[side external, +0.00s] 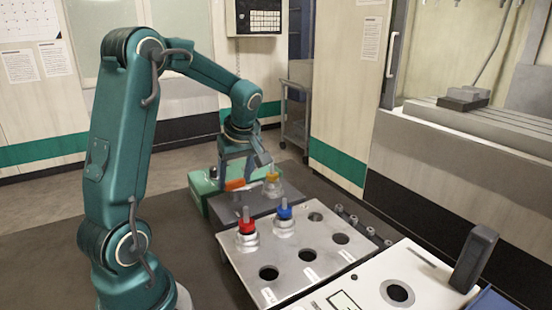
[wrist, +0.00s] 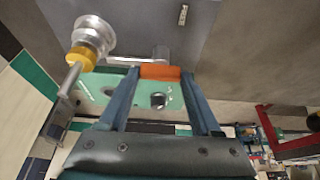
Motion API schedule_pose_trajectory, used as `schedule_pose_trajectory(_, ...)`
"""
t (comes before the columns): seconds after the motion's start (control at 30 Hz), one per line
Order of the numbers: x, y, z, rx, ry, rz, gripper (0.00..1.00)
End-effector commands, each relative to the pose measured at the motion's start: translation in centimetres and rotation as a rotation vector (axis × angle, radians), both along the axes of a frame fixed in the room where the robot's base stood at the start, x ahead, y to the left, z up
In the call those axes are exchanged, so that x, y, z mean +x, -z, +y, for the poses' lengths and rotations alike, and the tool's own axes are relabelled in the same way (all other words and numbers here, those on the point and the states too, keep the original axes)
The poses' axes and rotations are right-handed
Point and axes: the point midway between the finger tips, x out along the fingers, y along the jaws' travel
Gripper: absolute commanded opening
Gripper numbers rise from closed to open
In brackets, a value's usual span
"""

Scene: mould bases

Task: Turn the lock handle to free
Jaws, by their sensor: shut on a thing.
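The lock handle (side external: 234,184) is a small orange bar by the green base (side external: 200,187) and the grey plate, at the back of the work area. In the wrist view the orange handle (wrist: 160,72) lies crosswise between the tips of two blue fingers. My gripper (wrist: 160,76) is shut on it, pointing down in the side view (side external: 236,178). The fingers hide its ends. A metal holder with a yellow ring (side external: 272,186) stands just right of the handle; it shows at upper left in the wrist view (wrist: 88,42).
In front, a light metal plate (side external: 300,262) carries a red-ringed holder (side external: 247,236) and a blue-ringed holder (side external: 284,220), with several empty holes. A white panel with a dark upright block (side external: 474,258) stands at right. The dark table left of the plate is clear.

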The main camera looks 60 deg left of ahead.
Motion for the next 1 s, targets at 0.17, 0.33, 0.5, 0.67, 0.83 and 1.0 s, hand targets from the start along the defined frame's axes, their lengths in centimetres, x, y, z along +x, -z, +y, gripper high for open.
schedule_pose_trajectory(0.17, -0.03, -0.07, -0.02, 0.000, 0.038, -0.002, 0.09)
schedule_pose_trajectory(0.33, -0.14, -0.09, -0.02, 0.000, 0.125, -0.001, 0.09)
schedule_pose_trajectory(0.5, -0.26, -0.09, 0.03, 0.000, 0.263, -0.002, 0.09)
schedule_pose_trajectory(0.67, -0.37, -0.08, 0.06, 0.000, 0.410, -0.002, 0.09)
schedule_pose_trajectory(0.83, -0.44, -0.08, 0.11, -0.001, 0.567, -0.004, 0.09)
schedule_pose_trajectory(1.0, -0.52, -0.08, 0.20, -0.001, 0.721, -0.005, 0.09)
